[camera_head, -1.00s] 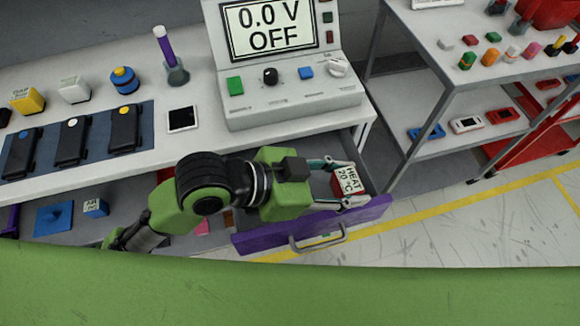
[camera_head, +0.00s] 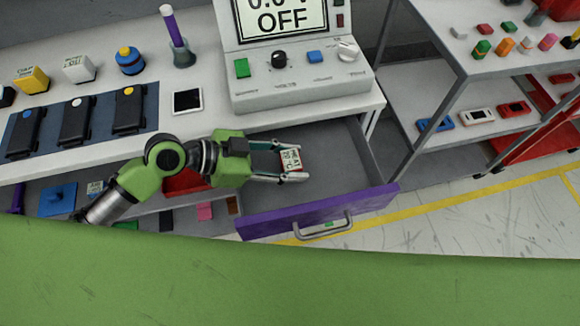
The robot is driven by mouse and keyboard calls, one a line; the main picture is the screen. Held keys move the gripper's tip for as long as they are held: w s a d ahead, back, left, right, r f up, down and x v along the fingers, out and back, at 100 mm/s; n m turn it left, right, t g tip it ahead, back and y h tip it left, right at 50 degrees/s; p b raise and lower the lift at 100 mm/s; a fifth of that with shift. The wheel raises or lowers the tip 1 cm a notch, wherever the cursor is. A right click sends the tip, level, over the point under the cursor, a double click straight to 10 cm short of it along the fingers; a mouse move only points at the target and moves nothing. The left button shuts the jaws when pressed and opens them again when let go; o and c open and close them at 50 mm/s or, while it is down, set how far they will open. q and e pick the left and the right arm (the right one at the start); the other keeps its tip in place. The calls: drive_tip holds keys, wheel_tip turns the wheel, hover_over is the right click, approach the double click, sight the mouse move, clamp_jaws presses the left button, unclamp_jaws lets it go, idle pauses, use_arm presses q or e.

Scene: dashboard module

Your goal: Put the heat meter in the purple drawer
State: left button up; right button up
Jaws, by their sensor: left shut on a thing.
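The heat meter (camera_head: 290,160) is a small red block with a white lettered face. My left gripper (camera_head: 285,162) is shut on it, with a finger on either side. The purple drawer (camera_head: 320,211) is pulled out below the bench top, its grey inside (camera_head: 345,165) open to view. The gripper and meter are over the left part of the open drawer, coming in from the left. I cannot tell how high the meter is above the drawer floor. My right gripper is not in view.
A meter console (camera_head: 290,65) stands on the white bench above the drawer. A dark mat (camera_head: 55,130) with several black devices lies left. A grey shelf unit (camera_head: 450,100) stands right. The drawer's right part looks empty.

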sight(282, 169)
use_arm(q)
drive_tip(key=shift+f, duration=1.55)
drive_tip(key=shift+f, duration=0.15)
drive_tip(key=o, duration=1.2)
drive_tip(key=shift+r+p, duration=0.25)
drive_tip(key=shift+p, duration=0.1)
drive_tip(key=v, duration=1.2)
drive_tip(key=shift+f, duration=0.1)
